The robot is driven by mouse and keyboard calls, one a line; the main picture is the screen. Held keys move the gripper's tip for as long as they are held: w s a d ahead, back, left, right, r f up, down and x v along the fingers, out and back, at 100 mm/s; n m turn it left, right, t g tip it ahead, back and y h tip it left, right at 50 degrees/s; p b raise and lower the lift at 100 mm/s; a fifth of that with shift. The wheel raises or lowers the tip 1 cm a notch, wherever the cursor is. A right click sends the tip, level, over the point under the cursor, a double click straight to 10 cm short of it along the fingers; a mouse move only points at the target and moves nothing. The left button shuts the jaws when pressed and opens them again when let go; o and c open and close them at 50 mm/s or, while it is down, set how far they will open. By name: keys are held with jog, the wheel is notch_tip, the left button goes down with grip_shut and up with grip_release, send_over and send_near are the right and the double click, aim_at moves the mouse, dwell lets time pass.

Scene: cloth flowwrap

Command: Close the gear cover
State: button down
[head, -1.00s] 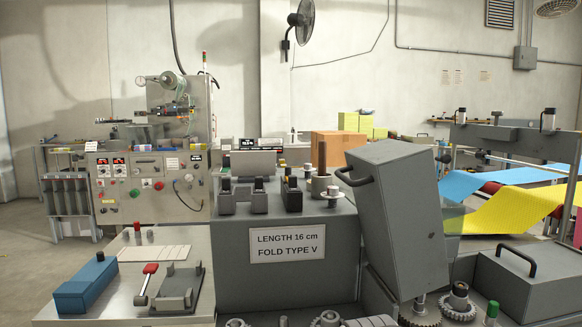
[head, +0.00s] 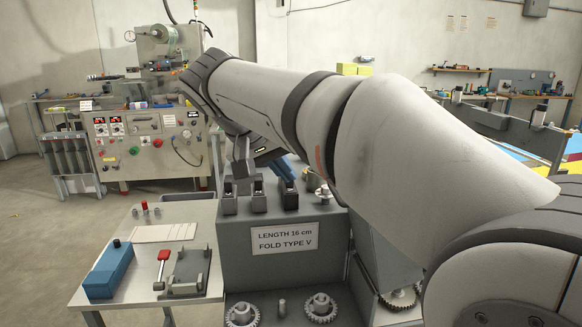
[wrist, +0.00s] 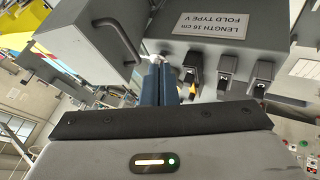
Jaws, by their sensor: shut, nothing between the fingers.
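The gear cover is a grey box with a dark bar handle. In the wrist view the gear cover (wrist: 82,40) is at the upper left, its handle (wrist: 120,38) facing the gripper. In the head view my arm hides most of the cover (head: 392,264); a grey part shows below the arm, beside exposed gears (head: 397,299). My gripper (wrist: 160,68) has blue fingers, shut and empty, right of the handle and apart from it in the picture. In the head view its blue fingers (head: 286,168) are above the grey machine housing, partly hidden by my arm.
The grey housing (head: 270,265) carries a length and fold sign (head: 285,238) and several dark brackets on top. More gears (head: 320,308) sit in front. A steel side table (head: 135,270) holds a blue block (head: 108,270) and a red-handled lever (head: 162,268).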

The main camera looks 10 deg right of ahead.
jog(key=w+d+f+p, duration=0.1)
jog(key=w+d+f, duration=0.2)
jog(key=d+f, duration=0.3)
jog(key=shift+d, duration=0.9)
jog(key=shift+d, duration=0.1)
